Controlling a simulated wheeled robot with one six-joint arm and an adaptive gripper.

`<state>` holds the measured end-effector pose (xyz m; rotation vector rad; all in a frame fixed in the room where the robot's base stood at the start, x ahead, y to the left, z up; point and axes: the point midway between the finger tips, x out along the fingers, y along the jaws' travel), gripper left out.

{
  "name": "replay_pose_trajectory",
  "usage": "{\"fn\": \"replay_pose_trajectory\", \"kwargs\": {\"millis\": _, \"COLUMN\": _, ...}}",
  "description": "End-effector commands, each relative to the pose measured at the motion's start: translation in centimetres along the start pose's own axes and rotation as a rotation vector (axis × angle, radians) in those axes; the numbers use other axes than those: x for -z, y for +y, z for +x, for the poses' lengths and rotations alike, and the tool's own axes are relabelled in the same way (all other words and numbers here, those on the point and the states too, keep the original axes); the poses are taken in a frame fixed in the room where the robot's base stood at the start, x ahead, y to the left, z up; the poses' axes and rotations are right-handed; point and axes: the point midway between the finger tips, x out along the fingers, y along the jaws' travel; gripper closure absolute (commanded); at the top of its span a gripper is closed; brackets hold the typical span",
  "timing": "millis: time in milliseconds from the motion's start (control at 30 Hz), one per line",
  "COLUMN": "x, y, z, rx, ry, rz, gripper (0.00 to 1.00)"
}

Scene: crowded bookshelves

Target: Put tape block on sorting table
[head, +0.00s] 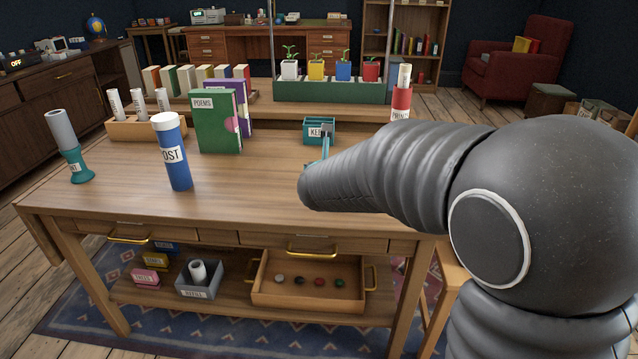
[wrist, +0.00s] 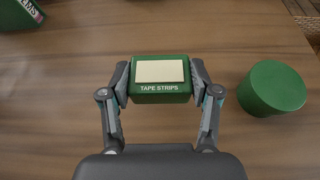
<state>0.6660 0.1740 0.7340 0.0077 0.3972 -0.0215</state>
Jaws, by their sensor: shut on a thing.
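The tape block (wrist: 160,88) is a green block with a cream top and the words "TAPE STRIPS" on its front. In the wrist view it sits between the two fingers of my gripper (wrist: 160,80), which are shut on its left and right sides. The wooden sorting table (head: 270,190) fills the middle of the head view, and a wooden surface shows below the block in the wrist view. I cannot tell whether the block touches it. In the head view my arm hides the block and most of the gripper.
A green round object (wrist: 272,88) stands just right of the block. A green book (head: 218,122), blue post tube (head: 172,155), teal box (head: 319,128) and red holder (head: 401,103) stand on the table. The table's front middle is clear.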

Motion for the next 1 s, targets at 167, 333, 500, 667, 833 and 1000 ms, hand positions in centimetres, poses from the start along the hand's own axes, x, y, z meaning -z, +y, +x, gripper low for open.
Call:
{"fn": "replay_pose_trajectory", "kwargs": {"millis": 167, "x": 0.8, "y": 1.0, "z": 0.4, "rx": -0.001, "ry": 0.001, "rz": -0.002, "gripper": 0.74}}
{"fn": "replay_pose_trajectory", "kwargs": {"millis": 333, "x": 3.0, "y": 1.1, "z": 1.2, "rx": -0.002, "ry": 0.003, "rz": -0.003, "gripper": 0.74}}
{"fn": "replay_pose_trajectory", "kwargs": {"millis": 500, "x": 4.2, "y": 1.1, "z": 1.8, "rx": -0.003, "ry": 0.000, "rz": -0.002, "gripper": 0.74}}
{"fn": "replay_pose_trajectory", "kwargs": {"millis": 667, "x": 4.2, "y": 1.1, "z": 1.8, "rx": -0.003, "ry": -0.001, "rz": -0.001, "gripper": 0.74}}
{"fn": "replay_pose_trajectory", "kwargs": {"millis": 833, "x": 4.4, "y": 1.1, "z": 1.8, "rx": -0.003, "ry": -0.001, "rz": -0.001, "gripper": 0.74}}
{"fn": "replay_pose_trajectory", "kwargs": {"millis": 1000, "x": 4.4, "y": 1.1, "z": 1.9, "rx": -0.003, "ry": 0.000, "rz": -0.001, "gripper": 0.21}}
